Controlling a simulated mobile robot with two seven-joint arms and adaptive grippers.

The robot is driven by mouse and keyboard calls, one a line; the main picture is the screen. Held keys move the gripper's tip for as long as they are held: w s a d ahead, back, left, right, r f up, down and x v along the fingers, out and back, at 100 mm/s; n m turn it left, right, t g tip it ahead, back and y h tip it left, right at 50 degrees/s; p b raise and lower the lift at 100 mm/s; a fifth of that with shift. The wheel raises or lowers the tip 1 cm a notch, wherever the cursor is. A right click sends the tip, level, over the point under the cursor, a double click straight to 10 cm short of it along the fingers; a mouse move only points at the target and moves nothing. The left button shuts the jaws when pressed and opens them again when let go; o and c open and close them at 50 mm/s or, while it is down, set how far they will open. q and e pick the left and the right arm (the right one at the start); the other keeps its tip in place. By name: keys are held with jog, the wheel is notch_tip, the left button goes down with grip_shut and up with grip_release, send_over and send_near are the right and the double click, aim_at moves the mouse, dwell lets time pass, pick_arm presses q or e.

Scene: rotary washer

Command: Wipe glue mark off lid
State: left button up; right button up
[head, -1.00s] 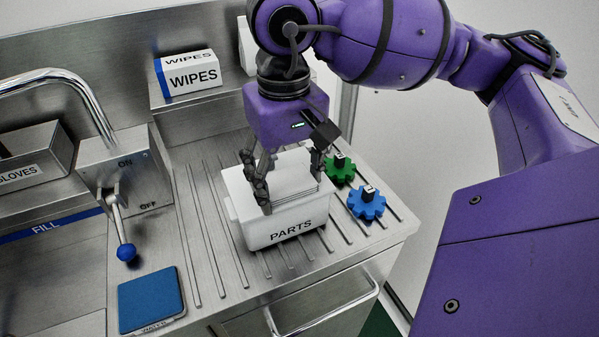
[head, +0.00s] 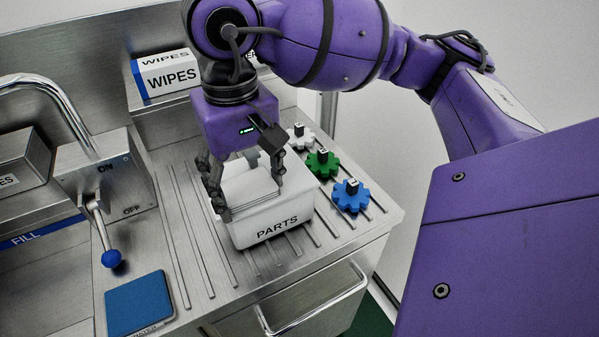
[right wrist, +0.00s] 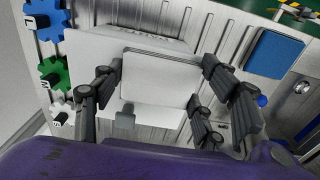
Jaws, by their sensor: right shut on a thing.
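A white box labelled PARTS (head: 277,228) stands on the ribbed steel drainer, its pale top mostly under my right gripper (head: 250,198). The right gripper points down over the top and is shut on a white rectangular block (right wrist: 160,80). In the right wrist view the fingers are on both sides of this block, and the white box top (right wrist: 85,70) shows behind it. A small grey patch (right wrist: 124,117) shows beside the block's lower left; I cannot tell whether it is the glue mark. Contact between block and lid is unclear. My left gripper is out of view.
White (head: 300,135), green (head: 323,164) and blue (head: 351,196) gears stand right of the box. A WIPES box (head: 170,75) sits on the back ledge. A blue pad (head: 138,303) lies front left, near a blue-knobbed lever (head: 111,258).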

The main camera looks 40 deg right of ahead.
jog(key=shift+w+a+r, duration=0.1)
jog(key=shift+a, duration=0.3)
jog(key=shift+d, duration=0.1)
jog(key=shift+s+d+f+b, duration=0.15)
jog(key=shift+d+b, duration=0.1)
jog(key=shift+d, duration=0.2)
jog(key=shift+s+d+f+b, duration=0.1)
jog(key=shift+d+f+b, duration=0.1)
jog(key=shift+d, duration=0.25)
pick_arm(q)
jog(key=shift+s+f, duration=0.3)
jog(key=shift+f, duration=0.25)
pick_arm(e)
jog(key=shift+s+d+r, duration=0.1)
jog(key=shift+s+d, duration=0.05)
jog(key=shift+d, duration=0.15)
jog(key=shift+d, duration=0.1)
jog(key=shift+s+d+b, duration=0.1)
jog(key=shift+d+b, duration=0.2)
jog(key=shift+d, duration=0.05)
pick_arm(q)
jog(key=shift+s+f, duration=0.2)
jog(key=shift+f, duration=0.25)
pick_arm(e)
jog(key=shift+s+d+r, duration=0.1)
jog(key=shift+s+d, duration=0.1)
jog(key=shift+d, duration=0.7)
